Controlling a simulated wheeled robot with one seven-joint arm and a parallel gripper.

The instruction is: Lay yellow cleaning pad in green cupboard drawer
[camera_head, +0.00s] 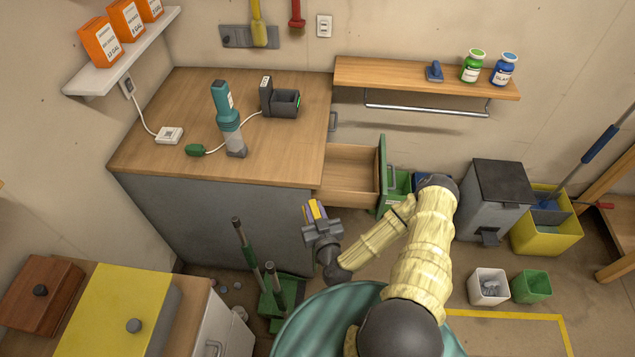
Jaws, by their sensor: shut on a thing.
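My gripper (317,219) is shut on the yellow cleaning pad (311,212). Only a small part of the pad shows between the fingers, with a purple-blue strip beside the yellow. The gripper is in front of the wooden-topped counter, to the left of and nearer than the open drawer, and apart from it. The green cupboard drawer (350,176) is pulled out to the right from under the counter. It has a wooden inside and a green front (382,178) with a handle. The part of its floor that shows is empty.
The counter (285,150) holds a teal handheld vacuum (228,118) and a dark charger (280,99). A green-handled broom and dustpan set (273,295) stands below the gripper. A grey pedal bin (495,198) and yellow bucket (546,232) stand right of the drawer.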

